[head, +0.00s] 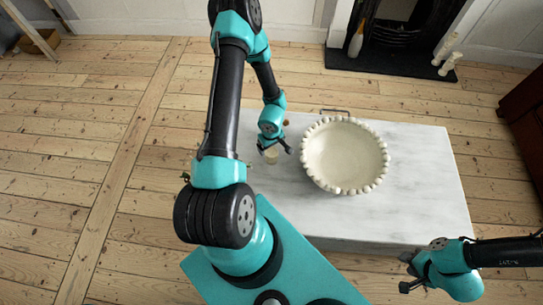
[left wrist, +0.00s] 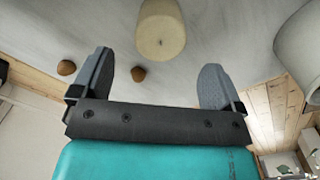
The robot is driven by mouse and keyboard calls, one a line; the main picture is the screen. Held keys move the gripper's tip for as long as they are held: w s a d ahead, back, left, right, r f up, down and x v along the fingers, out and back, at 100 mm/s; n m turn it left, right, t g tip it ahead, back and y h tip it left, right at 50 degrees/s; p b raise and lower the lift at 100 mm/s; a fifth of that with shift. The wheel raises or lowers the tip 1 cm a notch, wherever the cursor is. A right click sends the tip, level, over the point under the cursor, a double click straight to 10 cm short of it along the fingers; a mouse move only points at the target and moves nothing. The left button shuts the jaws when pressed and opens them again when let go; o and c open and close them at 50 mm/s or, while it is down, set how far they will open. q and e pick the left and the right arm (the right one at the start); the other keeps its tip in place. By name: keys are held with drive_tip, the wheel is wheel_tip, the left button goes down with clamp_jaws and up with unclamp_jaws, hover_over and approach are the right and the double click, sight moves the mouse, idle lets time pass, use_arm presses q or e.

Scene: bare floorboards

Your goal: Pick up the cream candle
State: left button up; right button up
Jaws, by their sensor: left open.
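The cream candle (head: 271,158) stands on the white marble slab, left of the large bowl. In the left wrist view the candle (left wrist: 161,30) is a pale cylinder with a small dark wick, just beyond the gap between my fingertips. Part of the candle is hidden by the gripper in the head view. My right gripper (head: 405,272) is open and empty off the slab's front right.
A cream bowl with a beaded rim (head: 345,188) sits right of the candle; its side shows in the left wrist view (left wrist: 302,50). Two small brown nut-like objects (left wrist: 138,74) lie near the left finger. The slab's right part (head: 430,195) is clear.

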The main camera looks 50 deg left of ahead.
sight(272, 152)
use_arm(q)
drive_tip(key=shift+f, duration=1.2)
drive_tip(key=shift+d+f, duration=0.15)
drive_tip(key=shift+f, duration=2.45)
drive_tip(key=shift+c, duration=0.2)
drive_tip(key=c, duration=1.1)
